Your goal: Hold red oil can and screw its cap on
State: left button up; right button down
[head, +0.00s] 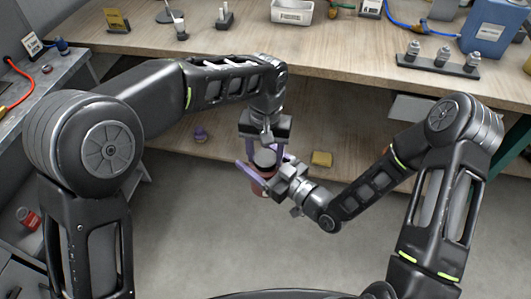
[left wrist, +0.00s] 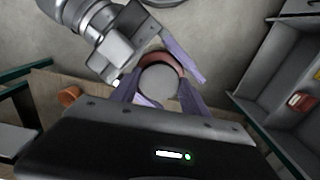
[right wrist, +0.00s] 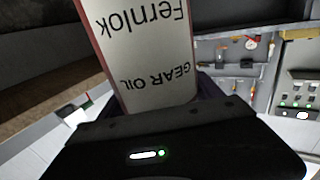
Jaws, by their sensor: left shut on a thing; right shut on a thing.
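The red oil can (head: 259,186) is held in the air in front of the bench, mostly covered by my right gripper (head: 265,175). In the right wrist view its white label (right wrist: 145,45) reads "Fernlok GEAR OIL", and my right gripper is shut on the can. The cap (head: 265,158) is a dark-sided, grey-topped disc at the can's top; it also shows in the left wrist view (left wrist: 160,84) with a reddish rim behind it. My left gripper (head: 266,150) comes from above and is shut on the cap. The threads are hidden, so I cannot tell how tight it sits.
A red can (head: 28,218) lies at left.

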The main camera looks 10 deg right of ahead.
pick_arm(q)
jog(key=m, duration=0.5)
jog(key=shift+a, duration=0.1)
jog(key=m, duration=0.3)
jog(key=shift+w, duration=0.1)
jog(key=m, duration=0.6)
jog(key=shift+w, duration=0.1)
jog(key=o, duration=1.3)
jog(key=shift+r, duration=2.25)
jog(key=shift+c, duration=0.5)
